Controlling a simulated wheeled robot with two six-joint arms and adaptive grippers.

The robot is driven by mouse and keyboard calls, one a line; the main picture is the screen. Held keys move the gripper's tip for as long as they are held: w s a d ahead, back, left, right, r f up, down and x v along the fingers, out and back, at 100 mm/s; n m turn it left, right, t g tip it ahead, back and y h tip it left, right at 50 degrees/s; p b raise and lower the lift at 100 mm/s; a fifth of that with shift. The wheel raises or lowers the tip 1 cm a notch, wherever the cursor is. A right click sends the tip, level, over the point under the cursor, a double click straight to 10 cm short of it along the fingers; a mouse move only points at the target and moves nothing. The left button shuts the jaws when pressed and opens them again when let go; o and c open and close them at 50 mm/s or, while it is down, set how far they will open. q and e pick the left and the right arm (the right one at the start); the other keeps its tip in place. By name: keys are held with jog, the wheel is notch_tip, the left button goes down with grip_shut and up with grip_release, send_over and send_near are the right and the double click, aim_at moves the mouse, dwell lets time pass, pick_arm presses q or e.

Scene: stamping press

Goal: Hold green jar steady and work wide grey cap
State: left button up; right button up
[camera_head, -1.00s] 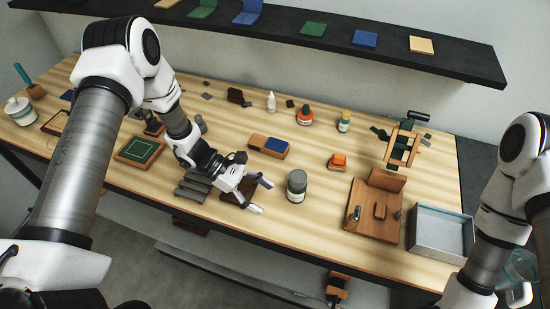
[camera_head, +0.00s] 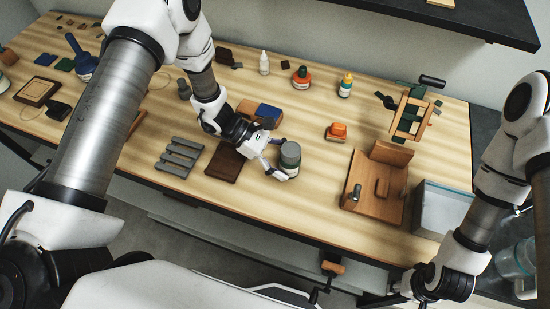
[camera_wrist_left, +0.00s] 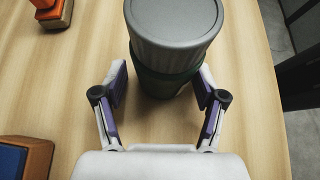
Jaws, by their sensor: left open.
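The jar (camera_head: 290,163) stands upright near the front edge of the table, with a wide grey cap (camera_wrist_left: 175,32) on top. Its body (camera_wrist_left: 163,82) looks dark green in the left wrist view, and a pale label shows partly. My left gripper (camera_head: 280,160) is open and low over the table at the jar's left side. In the left wrist view its two fingers stand on either side of the near part of the jar, not closed on it. My right wrist (camera_head: 440,280) is at the lower right; its fingers do not show clearly.
A dark brown pad (camera_head: 225,162) and a grey slatted rack (camera_head: 179,157) lie left of the jar. A wooden block with a blue top (camera_head: 268,111) lies behind my left gripper. An orange stamp (camera_head: 337,131), a wooden press fixture (camera_head: 375,190) and a grey bin (camera_head: 440,208) stand to the right.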

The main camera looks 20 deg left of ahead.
pick_arm(q)
jog(key=shift+s+d+r, duration=0.1)
jog(key=shift+s, duration=0.1)
jog(key=shift+c, duration=0.7)
jog(key=shift+s+r, duration=0.1)
jog(key=shift+s, duration=0.05)
jog(key=c, duration=0.5)
jog(key=shift+o, duration=0.7)
grip_shut()
jog(key=shift+f, duration=0.25)
jog(key=o, duration=0.7)
grip_release()
jog(key=shift+r, duration=0.1)
jog(key=shift+c, duration=0.4)
